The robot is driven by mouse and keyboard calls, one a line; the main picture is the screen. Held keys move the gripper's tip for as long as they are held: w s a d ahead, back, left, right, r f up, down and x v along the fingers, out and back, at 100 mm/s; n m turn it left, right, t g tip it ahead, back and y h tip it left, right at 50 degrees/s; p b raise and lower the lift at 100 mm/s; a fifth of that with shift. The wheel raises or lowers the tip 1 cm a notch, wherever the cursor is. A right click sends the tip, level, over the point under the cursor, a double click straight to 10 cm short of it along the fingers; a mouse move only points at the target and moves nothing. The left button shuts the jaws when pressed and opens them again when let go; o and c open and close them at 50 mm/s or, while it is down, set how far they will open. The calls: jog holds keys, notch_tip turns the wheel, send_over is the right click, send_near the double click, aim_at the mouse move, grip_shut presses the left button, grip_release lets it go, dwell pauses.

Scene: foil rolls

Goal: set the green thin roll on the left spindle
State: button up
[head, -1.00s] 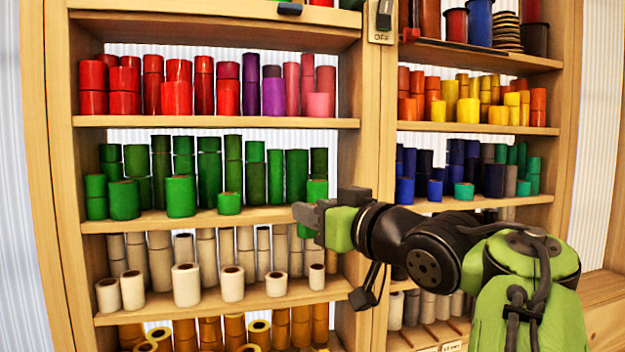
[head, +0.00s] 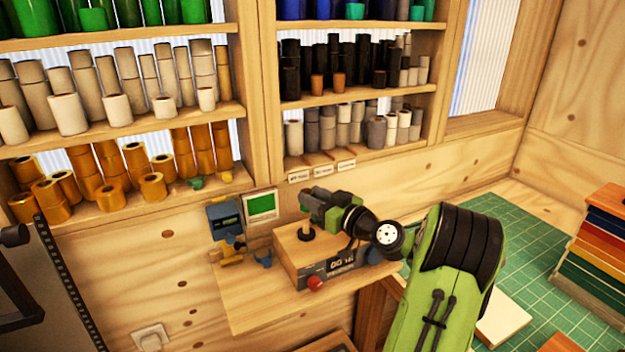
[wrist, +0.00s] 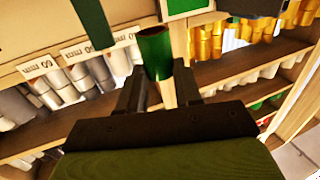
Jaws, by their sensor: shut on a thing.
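In the wrist view a green thin roll (wrist: 155,62) with a brown inner core stands out between the two dark fingers of my gripper (wrist: 160,84), which is shut on it. In the head view my gripper (head: 312,203) is above a wooden box unit (head: 287,246) on a small wall shelf. The roll is hard to make out there against the fingers and the green gripper body. A dark spindle (head: 306,234) stands on the left of the box top, below my gripper. My arm hides the right part of the box top.
A green screen (head: 262,205) and a blue device (head: 224,218) are behind and left of the box. Shelves of rolls (head: 130,210) fill the back wall. A green cutting mat (head: 530,240) lies at right, with a stack of coloured boards (head: 597,245).

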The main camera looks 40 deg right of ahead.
jog(key=shift+w+a+f+b, duration=0.15)
jog(key=shift+f+b, duration=0.25)
jog(key=shift+f, duration=1.15)
jog(key=shift+f+b, duration=1.95)
jog(key=shift+b, duration=0.65)
jog(key=o, duration=1.1)
jog(key=s+b, duration=0.2)
jog(key=s, duration=1.3)
jog(key=shift+s+d, duration=0.25)
jog(key=shift+s, duration=0.15)
